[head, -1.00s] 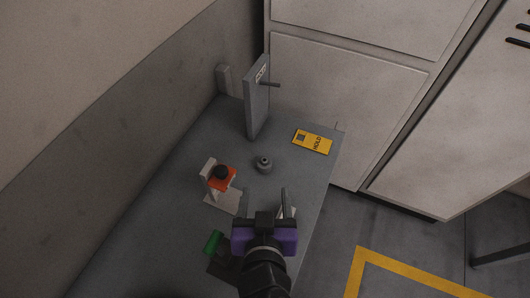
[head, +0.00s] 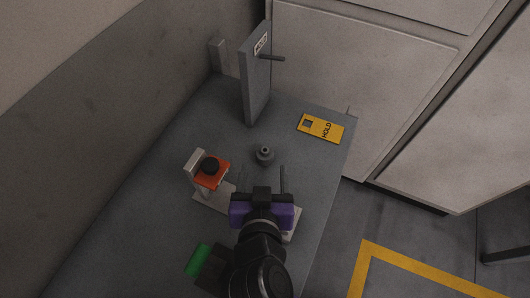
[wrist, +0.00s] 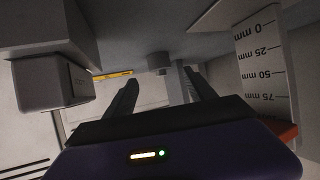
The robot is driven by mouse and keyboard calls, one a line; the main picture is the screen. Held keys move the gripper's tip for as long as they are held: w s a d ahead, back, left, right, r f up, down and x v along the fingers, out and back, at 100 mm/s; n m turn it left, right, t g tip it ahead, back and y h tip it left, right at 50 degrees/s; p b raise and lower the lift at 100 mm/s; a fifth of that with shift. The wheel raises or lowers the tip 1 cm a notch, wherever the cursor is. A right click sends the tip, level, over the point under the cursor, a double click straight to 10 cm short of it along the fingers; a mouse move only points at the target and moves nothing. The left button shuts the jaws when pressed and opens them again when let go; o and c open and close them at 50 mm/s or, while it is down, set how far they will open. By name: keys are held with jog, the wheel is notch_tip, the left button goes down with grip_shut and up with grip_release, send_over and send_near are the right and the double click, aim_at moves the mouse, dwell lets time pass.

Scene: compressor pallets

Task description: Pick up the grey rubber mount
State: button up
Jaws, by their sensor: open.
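The grey rubber mount (head: 265,155) is a small round grey piece with a hole in its top, standing on the grey bench in the head view. In the wrist view the mount (wrist: 159,62) shows beyond the fingers, between them and slightly above. My gripper (head: 262,178) has a purple body and two dark fingers. It is open and empty, just in front of the mount in the head view and apart from it. In the wrist view the fingers (wrist: 160,92) stand wide apart with nothing between the tips.
A yellow HOLD tag (head: 320,128) lies at the right edge. An upright grey panel (head: 256,80) with a peg stands behind the mount. An orange-topped stand (head: 211,174) is at left; its millimetre scale (wrist: 262,60) shows in the wrist view. A green-ended object (head: 198,260) lies nearer.

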aim_at(265, 156)
jog(key=x, duration=0.6)
jog(key=shift+w+f, duration=0.1)
jog(key=shift+w, duration=0.2)
jog(key=shift+c, duration=0.4)
grip_shut()
